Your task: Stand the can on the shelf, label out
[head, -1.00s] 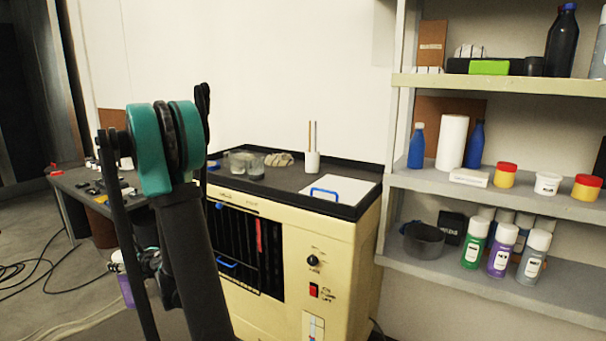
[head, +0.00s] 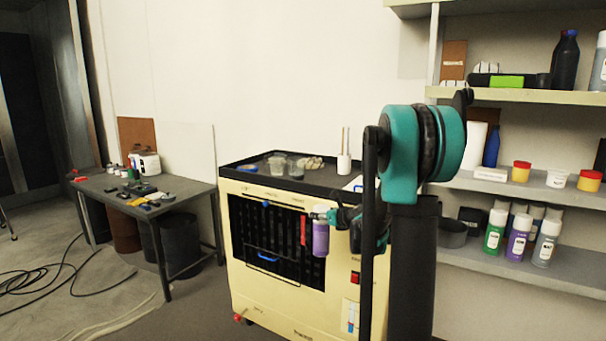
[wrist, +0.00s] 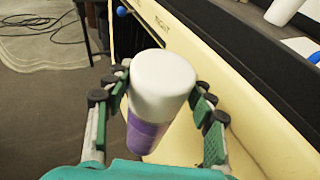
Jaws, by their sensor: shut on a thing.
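A spray can with a white cap and a purple body (head: 320,236) is in my gripper (head: 328,216), upright or nearly so, in front of the cream cabinet. In the wrist view the can (wrist: 160,88) stands between the two fingers of my gripper (wrist: 158,100), cap toward the camera. Its label cannot be made out in either view. The grey shelf unit is at the right. Its lower shelf (head: 485,262) holds green (head: 495,232), purple (head: 518,237) and grey (head: 546,243) cans, their white labels facing out. My arm hides the left part of this shelf.
The cream cabinet (head: 285,314) stands close behind the can, with cups and a brush holder (head: 344,164) on its black top. A dark bowl (head: 453,234) is on the lower shelf, left of the cans. A cluttered table (head: 175,190) is at the left. Cables lie on the floor.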

